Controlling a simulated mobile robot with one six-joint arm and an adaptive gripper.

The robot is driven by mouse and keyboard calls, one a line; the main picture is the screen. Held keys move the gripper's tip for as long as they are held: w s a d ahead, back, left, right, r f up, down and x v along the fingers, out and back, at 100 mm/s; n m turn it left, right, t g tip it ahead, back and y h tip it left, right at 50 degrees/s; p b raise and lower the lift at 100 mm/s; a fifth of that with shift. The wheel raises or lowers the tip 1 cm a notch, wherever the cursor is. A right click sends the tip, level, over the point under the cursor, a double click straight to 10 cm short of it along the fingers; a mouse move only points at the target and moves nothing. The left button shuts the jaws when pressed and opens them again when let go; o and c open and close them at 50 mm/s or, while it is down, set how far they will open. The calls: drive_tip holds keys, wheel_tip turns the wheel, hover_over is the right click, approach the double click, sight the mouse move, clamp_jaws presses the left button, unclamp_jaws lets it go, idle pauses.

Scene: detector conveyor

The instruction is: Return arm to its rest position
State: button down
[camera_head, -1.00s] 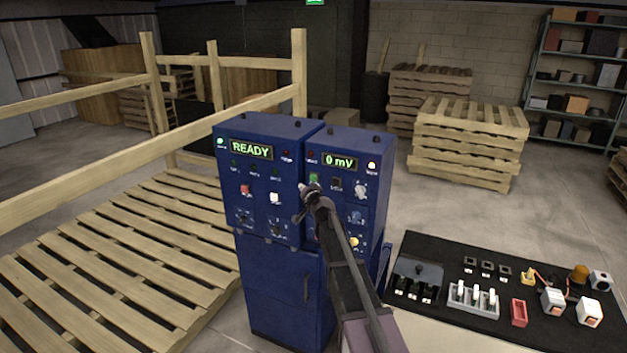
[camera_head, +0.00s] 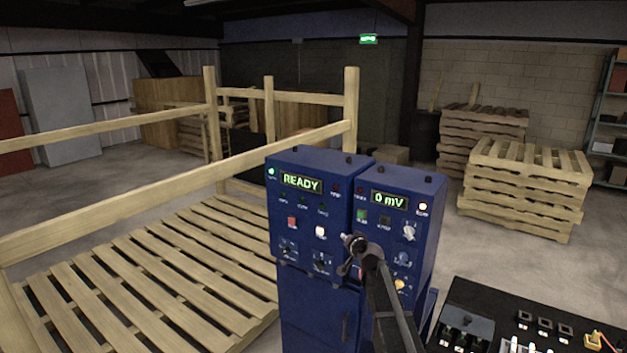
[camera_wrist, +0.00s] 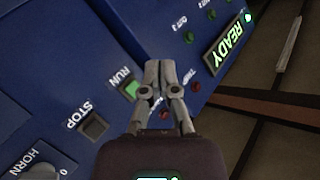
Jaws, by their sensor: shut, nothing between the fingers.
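My gripper (camera_head: 354,243) is in front of the blue control cabinet (camera_head: 317,216), near the seam between its two panels in the head view. In the wrist view my gripper (camera_wrist: 158,75) has its fingertips together and nothing between them. The left panel's display (camera_head: 301,182) reads READY and the right one (camera_head: 389,200) reads 0 mV. A lit green RUN button (camera_wrist: 131,90) is beside the fingers in the wrist view, with the dark STOP button (camera_wrist: 94,124) to its lower left. I cannot tell whether the fingers touch the panel.
A wooden pallet deck (camera_head: 150,275) with rails lies left of the cabinet. A black-topped bench (camera_head: 470,291) with switches and small parts is at the lower right. Stacked pallets (camera_head: 525,185) stand behind on the right. Open floor lies between the cabinet and the stacks.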

drive_tip(key=s+a+f+n+g+b, duration=0.15)
drive_tip(key=s+f+g, duration=0.35)
drive_tip(key=s, duration=0.5)
drive_tip(key=s+f+n+g+b, duration=0.1)
drive_tip(key=s+f+n+g, duration=0.15)
drive_tip(key=s+f, duration=0.65)
drive_tip(key=s+d+f+g+h, duration=0.1)
drive_tip(key=s+g, duration=0.1)
drive_tip(key=s, duration=0.5)
drive_tip(key=s+d+f+g+h+b, duration=0.1)
drive_tip(key=s+d+f+g, duration=0.1)
drive_tip(key=s, duration=0.5)
drive_tip(key=s+d+f+g+h+b, duration=0.1)
drive_tip(key=s+d+g, duration=0.1)
drive_tip(key=s, duration=0.4)
drive_tip(key=shift+s+f+g+h, duration=0.2)
drive_tip(key=shift+s+g+h, duration=0.2)
drive_tip(key=shift+g, duration=0.05)
